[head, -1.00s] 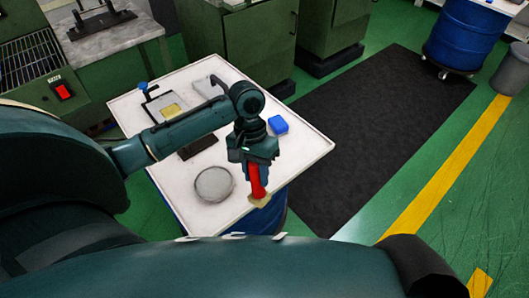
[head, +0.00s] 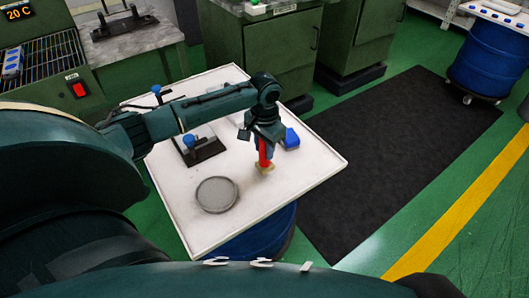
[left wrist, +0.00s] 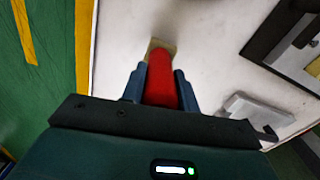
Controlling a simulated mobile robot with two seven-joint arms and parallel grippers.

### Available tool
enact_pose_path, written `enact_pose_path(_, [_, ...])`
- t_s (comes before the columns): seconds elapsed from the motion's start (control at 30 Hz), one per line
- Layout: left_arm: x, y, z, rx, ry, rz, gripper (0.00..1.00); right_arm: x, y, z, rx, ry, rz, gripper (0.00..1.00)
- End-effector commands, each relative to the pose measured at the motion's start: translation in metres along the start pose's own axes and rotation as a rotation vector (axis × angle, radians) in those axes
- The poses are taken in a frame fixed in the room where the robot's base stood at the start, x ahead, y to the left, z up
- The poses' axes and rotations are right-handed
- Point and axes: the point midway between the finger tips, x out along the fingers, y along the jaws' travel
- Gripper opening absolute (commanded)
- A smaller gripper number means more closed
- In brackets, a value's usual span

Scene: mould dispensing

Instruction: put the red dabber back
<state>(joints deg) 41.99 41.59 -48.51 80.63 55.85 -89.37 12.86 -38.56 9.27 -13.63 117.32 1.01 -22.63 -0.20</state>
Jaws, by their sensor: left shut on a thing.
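The red dabber (head: 264,153) has a red handle and a tan pad at its lower end. My left gripper (head: 263,142) is shut on its handle and holds it roughly upright, pad down, over the right part of the white tabletop (head: 310,175). In the left wrist view the red handle (left wrist: 161,82) sits between the two fingers of the gripper (left wrist: 160,88), with the tan pad beyond it. I cannot tell whether the pad touches the tabletop. My right gripper is not in view.
A grey round disc (head: 216,195) lies on the tabletop. A dark stand with a blue knob (head: 189,141) is left of the gripper, and a blue block (head: 291,138) is just right of it. A dark mat (head: 390,150) covers the floor at right.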

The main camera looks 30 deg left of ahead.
Motion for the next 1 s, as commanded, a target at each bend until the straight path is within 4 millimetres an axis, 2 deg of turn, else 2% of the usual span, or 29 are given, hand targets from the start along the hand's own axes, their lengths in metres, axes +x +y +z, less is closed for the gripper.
enact_pose_path(0.13, [0.021, 0.001, 0.0, 0.001, -0.002, 0.002, 0.04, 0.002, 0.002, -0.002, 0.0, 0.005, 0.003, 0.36])
enact_pose_path(0.47, [0.024, 0.001, 0.0, 0.0, -0.001, 0.002, 0.04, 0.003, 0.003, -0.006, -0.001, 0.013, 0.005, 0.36])
enact_pose_path(0.5, [0.025, 0.001, 0.0, 0.0, -0.001, 0.001, 0.31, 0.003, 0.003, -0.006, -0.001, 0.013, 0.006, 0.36])
enact_pose_path(0.77, [0.025, 0.001, 0.0, 0.0, 0.0, 0.001, 0.52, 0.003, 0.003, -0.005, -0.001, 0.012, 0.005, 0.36])
enact_pose_path(1.0, [0.024, 0.001, 0.0, 0.0, 0.0, 0.001, 0.52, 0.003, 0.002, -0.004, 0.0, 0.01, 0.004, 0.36])
